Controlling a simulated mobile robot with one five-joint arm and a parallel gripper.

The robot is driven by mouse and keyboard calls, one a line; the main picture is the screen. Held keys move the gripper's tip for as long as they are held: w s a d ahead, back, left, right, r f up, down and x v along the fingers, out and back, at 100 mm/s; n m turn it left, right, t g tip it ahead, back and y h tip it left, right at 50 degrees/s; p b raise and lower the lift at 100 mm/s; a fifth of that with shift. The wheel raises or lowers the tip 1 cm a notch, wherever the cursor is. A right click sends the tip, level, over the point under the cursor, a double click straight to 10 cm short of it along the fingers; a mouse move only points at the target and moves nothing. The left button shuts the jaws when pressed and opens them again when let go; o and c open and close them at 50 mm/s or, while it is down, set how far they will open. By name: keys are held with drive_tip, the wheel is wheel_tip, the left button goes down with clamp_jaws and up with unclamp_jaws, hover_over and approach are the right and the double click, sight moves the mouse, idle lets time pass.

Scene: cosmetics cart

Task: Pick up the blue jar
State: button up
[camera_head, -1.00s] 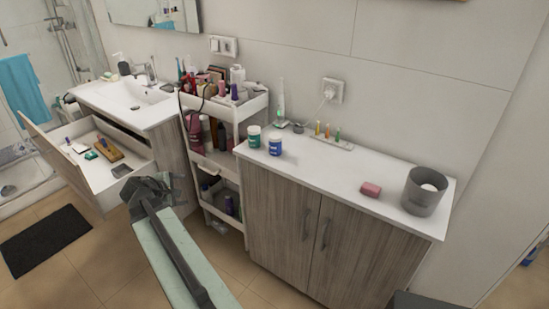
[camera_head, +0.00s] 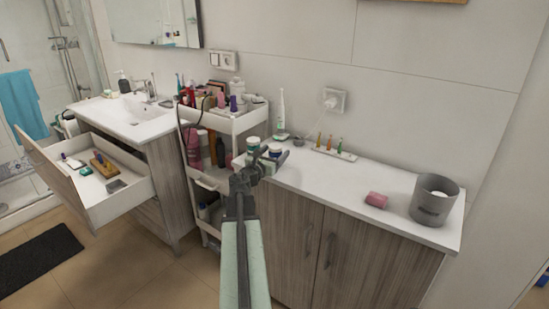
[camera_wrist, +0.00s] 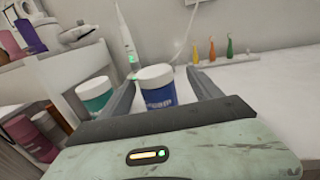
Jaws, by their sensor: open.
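The blue jar (camera_wrist: 160,92) has a white lid and stands upright on the white countertop. In the wrist view it shows between the two fingers of my gripper (camera_wrist: 163,78), which is open; I cannot tell whether either finger touches it. In the head view my gripper (camera_head: 258,165) is at the left end of the counter and hides most of the blue jar, leaving its white lid (camera_head: 275,148) in sight. A similar teal jar (camera_wrist: 95,95) with a white lid stands just left of it, outside the left finger.
A white electric toothbrush (camera_head: 281,112) stands behind the jars, with a holder of small coloured brushes (camera_head: 334,151) to its right. A crowded cart (camera_head: 240,120) adjoins the counter's left end. A pink soap (camera_head: 376,200) and grey bin (camera_head: 434,200) are at right; the mid-counter is clear.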

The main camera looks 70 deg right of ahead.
drive_tip(key=d, duration=0.2)
drive_tip(key=d+f, duration=0.1)
drive_tip(key=d, duration=0.2)
drive_tip(key=shift+b, duration=0.4)
drive_tip(key=c, duration=1.6)
wheel_tip(320, 180, up, 14)
drive_tip(key=p, duration=1.4)
drive_tip(key=shift+r, duration=0.1)
